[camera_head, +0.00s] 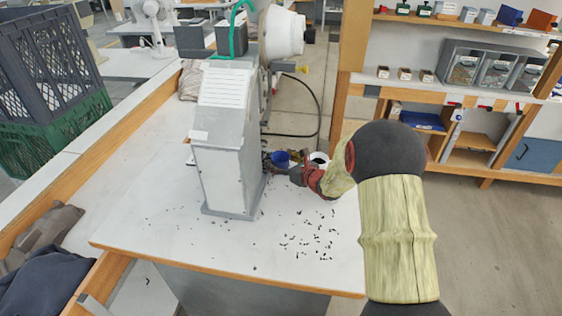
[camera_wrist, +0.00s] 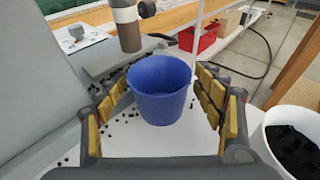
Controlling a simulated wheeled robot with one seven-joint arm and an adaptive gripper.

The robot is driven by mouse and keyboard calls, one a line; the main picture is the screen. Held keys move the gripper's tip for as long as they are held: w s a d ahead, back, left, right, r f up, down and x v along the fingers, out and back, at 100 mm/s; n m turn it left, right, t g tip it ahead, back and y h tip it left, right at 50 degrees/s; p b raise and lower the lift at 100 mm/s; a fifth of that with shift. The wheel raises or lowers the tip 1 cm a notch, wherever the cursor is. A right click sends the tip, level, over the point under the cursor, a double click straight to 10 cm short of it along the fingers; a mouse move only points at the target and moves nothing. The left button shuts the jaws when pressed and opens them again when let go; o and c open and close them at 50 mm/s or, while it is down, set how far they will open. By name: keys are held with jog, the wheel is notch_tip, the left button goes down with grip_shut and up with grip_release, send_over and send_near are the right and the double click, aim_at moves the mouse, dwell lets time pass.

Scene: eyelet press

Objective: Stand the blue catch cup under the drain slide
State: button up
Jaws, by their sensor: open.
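The blue catch cup (camera_wrist: 160,92) stands upright on the white table beside the grey press, its open mouth up. It also shows small in the head view (camera_head: 281,157), partly hidden by my gripper. My gripper (camera_wrist: 164,84) is open, with yellow-padded fingers on either side of the cup; a gap shows at the right, and contact at the left cannot be told. In the head view my gripper (camera_head: 283,168) reaches in from the right. A grey sloped plate (camera_wrist: 112,62), seemingly the drain slide, lies behind and left of the cup, below a brown-and-grey cylinder (camera_wrist: 127,26).
A white container (camera_wrist: 293,138) of black bits stands right of my gripper. The grey press body (camera_head: 226,145) blocks the left side. Small black bits (camera_head: 305,238) litter the table front. A red box (camera_wrist: 200,40) and a thin pale post (camera_wrist: 197,35) are behind the cup.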

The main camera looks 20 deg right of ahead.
jog(key=shift+r, duration=0.25)
jog(key=p+v, duration=0.3)
jog(key=v, duration=0.9)
